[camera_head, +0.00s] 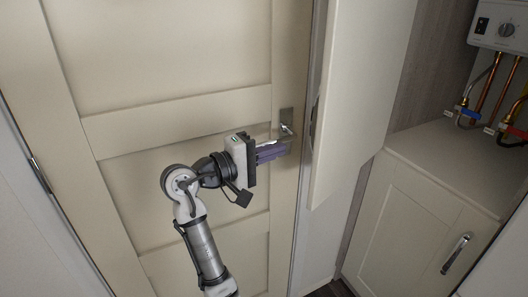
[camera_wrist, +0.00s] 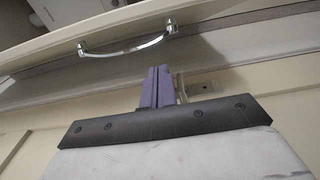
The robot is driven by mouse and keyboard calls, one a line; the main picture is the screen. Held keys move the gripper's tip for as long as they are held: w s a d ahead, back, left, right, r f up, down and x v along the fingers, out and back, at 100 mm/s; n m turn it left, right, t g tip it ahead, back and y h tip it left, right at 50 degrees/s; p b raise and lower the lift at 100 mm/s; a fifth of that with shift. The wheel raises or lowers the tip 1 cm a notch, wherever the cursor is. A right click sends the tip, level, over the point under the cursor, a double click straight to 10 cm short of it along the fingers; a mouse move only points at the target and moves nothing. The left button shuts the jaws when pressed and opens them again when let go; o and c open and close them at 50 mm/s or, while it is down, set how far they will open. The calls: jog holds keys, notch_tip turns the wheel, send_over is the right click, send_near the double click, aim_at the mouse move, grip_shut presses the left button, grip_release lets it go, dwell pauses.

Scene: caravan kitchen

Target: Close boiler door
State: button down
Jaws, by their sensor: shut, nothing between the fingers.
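The boiler door (camera_head: 362,95) is a cream panel that stands open, swung out in front of the recess with the boiler (camera_head: 505,27). Its chrome bar handle (camera_wrist: 128,45) shows in the wrist view; in the head view only a dark sliver of it shows at the panel's left edge. My gripper (camera_head: 275,150) has its purple fingers together and empty, left of the open panel and in front of the large cream door. The fingers (camera_wrist: 158,87) point toward the panel's handle side in the wrist view, with a visible gap to the handle.
The large cream door (camera_head: 180,60) fills the left, with a metal latch plate (camera_head: 286,122) close to my fingertips. Pipes with red and blue valves hang under the boiler. A lower cabinet (camera_head: 410,215) with a chrome handle (camera_head: 456,254) stands below the recess.

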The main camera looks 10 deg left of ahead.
jog(key=d+p, duration=0.1)
jog(key=d, duration=0.5)
jog(key=shift+w+d+p, duration=0.3)
jog(key=shift+w+d, duration=0.05)
jog(key=shift+d, duration=0.05)
